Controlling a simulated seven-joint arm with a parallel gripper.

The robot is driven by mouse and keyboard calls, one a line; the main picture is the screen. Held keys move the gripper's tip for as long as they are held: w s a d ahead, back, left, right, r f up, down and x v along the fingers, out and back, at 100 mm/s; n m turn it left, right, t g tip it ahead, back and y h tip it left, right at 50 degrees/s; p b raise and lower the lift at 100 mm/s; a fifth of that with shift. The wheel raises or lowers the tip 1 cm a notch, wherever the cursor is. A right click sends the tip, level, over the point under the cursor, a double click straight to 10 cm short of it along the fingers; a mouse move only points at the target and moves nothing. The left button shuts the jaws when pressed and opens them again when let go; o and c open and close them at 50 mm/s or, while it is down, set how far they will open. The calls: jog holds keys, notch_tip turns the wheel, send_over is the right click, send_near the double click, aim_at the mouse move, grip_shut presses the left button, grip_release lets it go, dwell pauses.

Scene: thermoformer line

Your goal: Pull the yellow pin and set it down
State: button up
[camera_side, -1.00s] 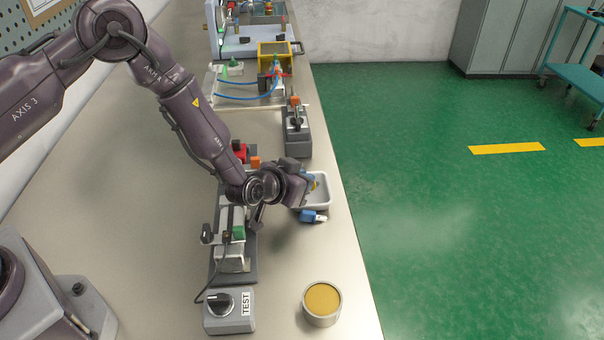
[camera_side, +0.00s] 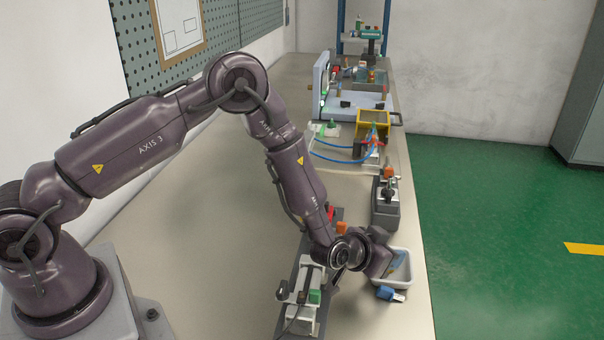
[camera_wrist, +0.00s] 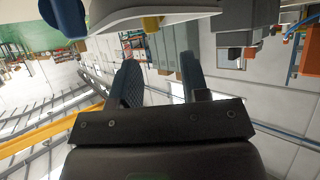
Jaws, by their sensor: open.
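My gripper (camera_wrist: 162,85) is open in the wrist view, with its two dark fingers apart and nothing between them. In the side view my gripper (camera_side: 393,266) is at the white tray (camera_side: 405,278), which it partly hides. A small yellow piece (camera_wrist: 150,23) shows at the edge of a pale tray-like body (camera_wrist: 185,14) in the wrist view, beyond the fingertips and apart from them. It may be the yellow pin, but I cannot tell for sure. A yellowish bit shows by the fingers in the side view, too small to make out.
A blue piece (camera_side: 390,294) lies at the tray's front, near the bench edge. A fixture with a green block (camera_side: 314,296) and an orange block (camera_side: 341,228) stands left of my gripper. A grey clamp unit (camera_side: 386,208) stands behind. Bench space at left is clear.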

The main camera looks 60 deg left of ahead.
notch_tip(320, 180, up, 13)
jog(key=g, duration=0.1)
jog(key=s+a+m+g, duration=0.3)
jog(key=a+m+g, duration=0.7)
jog(key=a, duration=0.5)
jog(key=shift+n+g, duration=0.5)
notch_tip(320, 180, down, 11)
jog(key=shift+r, duration=0.1)
notch_tip(320, 180, up, 9)
jog(key=s+d+r+n, duration=0.2)
jog(key=s+r+n, duration=0.5)
jog(key=s, duration=0.6)
notch_tip(320, 180, up, 3)
jog(key=shift+s+f+t, duration=0.1)
jog(key=shift+s+t, duration=0.2)
jog(key=shift+s, duration=0.1)
